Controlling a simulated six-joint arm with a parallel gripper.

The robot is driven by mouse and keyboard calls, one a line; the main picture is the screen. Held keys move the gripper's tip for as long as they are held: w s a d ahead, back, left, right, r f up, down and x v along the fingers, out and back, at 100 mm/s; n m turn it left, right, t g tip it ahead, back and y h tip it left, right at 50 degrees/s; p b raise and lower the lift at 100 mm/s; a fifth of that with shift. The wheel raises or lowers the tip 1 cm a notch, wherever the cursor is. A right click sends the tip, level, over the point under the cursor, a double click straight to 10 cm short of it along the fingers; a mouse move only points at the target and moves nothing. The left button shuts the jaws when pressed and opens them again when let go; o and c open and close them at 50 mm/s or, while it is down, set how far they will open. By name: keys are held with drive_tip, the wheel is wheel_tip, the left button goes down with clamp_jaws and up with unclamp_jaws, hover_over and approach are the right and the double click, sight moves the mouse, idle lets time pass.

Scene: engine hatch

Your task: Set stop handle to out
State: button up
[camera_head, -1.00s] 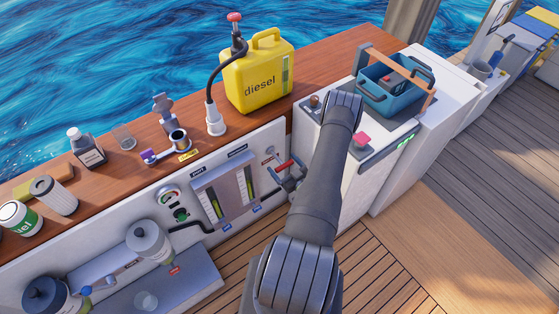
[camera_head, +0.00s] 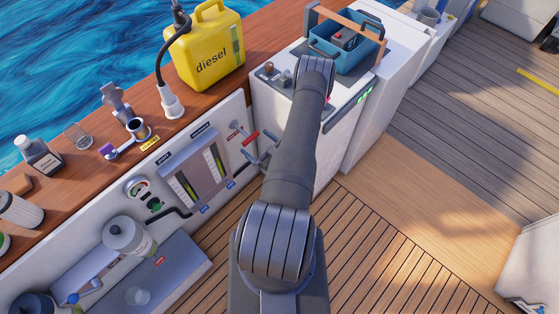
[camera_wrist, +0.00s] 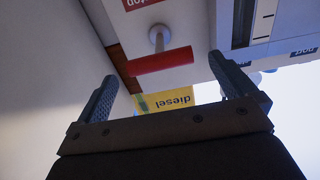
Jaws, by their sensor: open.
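The stop handle is a red bar on a pale shaft, coming out of the white panel. In the wrist view the red bar (camera_wrist: 160,61) lies crosswise just beyond my fingertips, beside a red label reading "stop" (camera_wrist: 140,3). In the head view the handle (camera_head: 250,138) is on the front panel's right end. My gripper (camera_head: 261,150) is open just in front of it. In the wrist view my gripper's (camera_wrist: 163,68) two fingers stand apart, one past each end of the bar, with no contact visible. How far the shaft is out is hard to tell.
A yellow diesel can (camera_head: 205,48) stands on the wooden ledge. Left of the handle is a panel with two gauges (camera_head: 198,175). A white cabinet (camera_head: 345,135) with a blue toolbox (camera_head: 345,42) stands right. Open deck (camera_head: 370,230) lies right of my arm.

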drive_tip(key=v, duration=1.4)
drive_tip(key=shift+w+a, duration=0.1)
drive_tip(key=shift+a, duration=0.05)
approach(243, 132)
drive_tip(key=x, duration=0.4)
drive_tip(key=shift+w+a+f, duration=0.2)
drive_tip(key=shift+w, duration=0.1)
idle(0.6)
drive_tip(key=v, duration=1.7)
drive_tip(key=x, duration=2.2)
drive_tip(key=shift+w+a, duration=0.15)
drive_tip(key=shift+a, duration=0.05)
drive_tip(key=v, duration=1.4)
